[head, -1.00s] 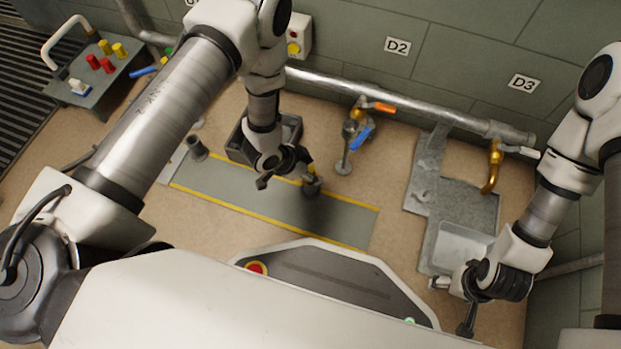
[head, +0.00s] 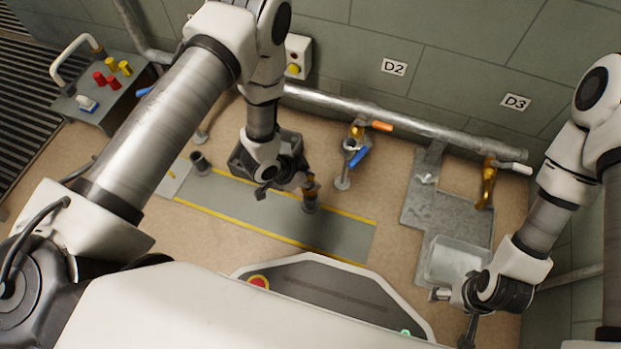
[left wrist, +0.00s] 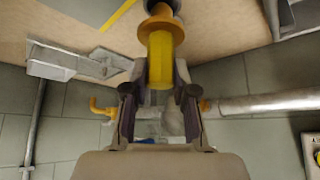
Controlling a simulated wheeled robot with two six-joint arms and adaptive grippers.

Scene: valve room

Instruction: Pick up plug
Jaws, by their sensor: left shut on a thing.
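My left gripper (head: 302,182) is shut on the plug (head: 311,199), which hangs at its tip over the grey floor strip. The plug has a brownish-yellow upper part and a dark grey lower end in the head view. In the left wrist view the yellow plug (left wrist: 160,58) sits between the two fingers of the left gripper (left wrist: 160,95), with a wider collar and a dark end beyond them. Whether the plug touches the strip is hard to tell. My right gripper (head: 453,312) is at the lower right, its fingers apart and nothing visible between them.
A grey bin (head: 290,140) stands behind my left gripper. A pipe (head: 420,125) with orange and blue handles runs along the wall. A grey tray (head: 455,262) lies at the right.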

